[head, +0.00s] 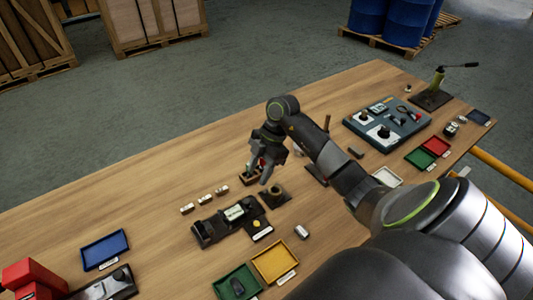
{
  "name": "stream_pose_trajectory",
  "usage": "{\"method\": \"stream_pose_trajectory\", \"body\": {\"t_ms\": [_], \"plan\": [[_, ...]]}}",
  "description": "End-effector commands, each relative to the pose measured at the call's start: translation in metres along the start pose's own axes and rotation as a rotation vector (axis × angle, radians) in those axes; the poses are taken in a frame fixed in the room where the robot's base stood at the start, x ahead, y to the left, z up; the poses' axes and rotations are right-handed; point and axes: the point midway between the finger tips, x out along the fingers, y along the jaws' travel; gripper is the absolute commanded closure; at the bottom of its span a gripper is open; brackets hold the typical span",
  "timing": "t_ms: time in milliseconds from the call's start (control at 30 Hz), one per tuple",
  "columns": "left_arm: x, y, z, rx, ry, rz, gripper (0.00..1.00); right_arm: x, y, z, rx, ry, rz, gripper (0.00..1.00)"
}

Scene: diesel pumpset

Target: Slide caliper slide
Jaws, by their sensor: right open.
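My right gripper (262,168) reaches in from the right over the middle of the wooden table (160,185). Its fingers are open and point down, above or beside a small brown block-like holder (249,179). The fingers partly cover this holder, and I cannot tell whether they touch it. A long dark fixture (213,229) with a pale display-like part lies just in front of the gripper. I cannot clearly make out a caliper or its slide at this size. My left gripper is not in view.
Several small pale blocks (204,200) stand in a row left of the gripper. Yellow (288,274), green (222,291) and blue (84,263) trays lie near the front. A teal panel (370,136) and a hand-lever tool (433,97) are at the right. The table's left middle is clear.

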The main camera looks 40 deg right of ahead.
Motion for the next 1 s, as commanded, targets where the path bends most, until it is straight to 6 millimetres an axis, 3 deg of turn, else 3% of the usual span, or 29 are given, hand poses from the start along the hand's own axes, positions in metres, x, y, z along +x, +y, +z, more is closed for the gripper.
{"method": "stream_pose_trajectory", "body": {"t_ms": [200, 400, 1000], "plan": [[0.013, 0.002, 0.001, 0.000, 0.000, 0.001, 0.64, -0.045, 0.000, 0.001, -0.002, -0.004, 0.004, 0.57], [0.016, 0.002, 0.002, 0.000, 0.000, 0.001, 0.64, -0.067, 0.000, 0.001, 0.000, -0.001, 0.002, 0.57], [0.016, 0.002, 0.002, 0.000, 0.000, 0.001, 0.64, -0.072, 0.000, 0.000, 0.000, 0.001, 0.000, 0.57]]}}
